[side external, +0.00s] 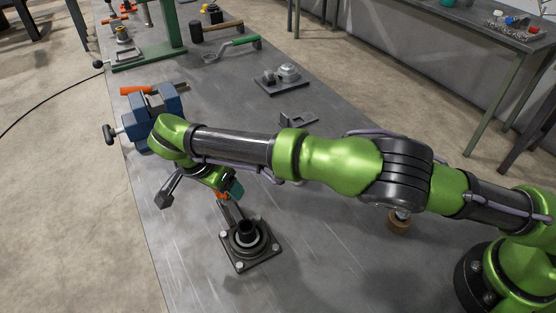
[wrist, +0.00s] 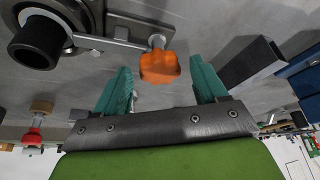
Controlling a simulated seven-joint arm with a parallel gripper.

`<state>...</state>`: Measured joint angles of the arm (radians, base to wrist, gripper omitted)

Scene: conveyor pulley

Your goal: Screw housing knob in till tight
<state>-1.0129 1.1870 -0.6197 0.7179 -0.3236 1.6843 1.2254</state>
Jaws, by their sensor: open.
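The orange lobed housing knob (wrist: 160,67) sits on a metal shank at the end of a flat bracket arm beside the housing, in the wrist view. In the side view only a bit of the knob (side external: 221,194) shows under my wrist. The housing (side external: 262,250) is a dark square flanged base with bolts at its corners and a black upright tube; it also shows at the upper left of the wrist view (wrist: 75,12). My gripper (wrist: 162,82) is open, its teal fingers on either side of the knob with gaps visible. How far in the knob is screwed cannot be told.
A blue vise (side external: 165,103) stands at the table's left edge. A small bracket (side external: 298,119) and a plate with metal parts (side external: 281,86) lie behind my arm. The table in front of the vise is mostly clear.

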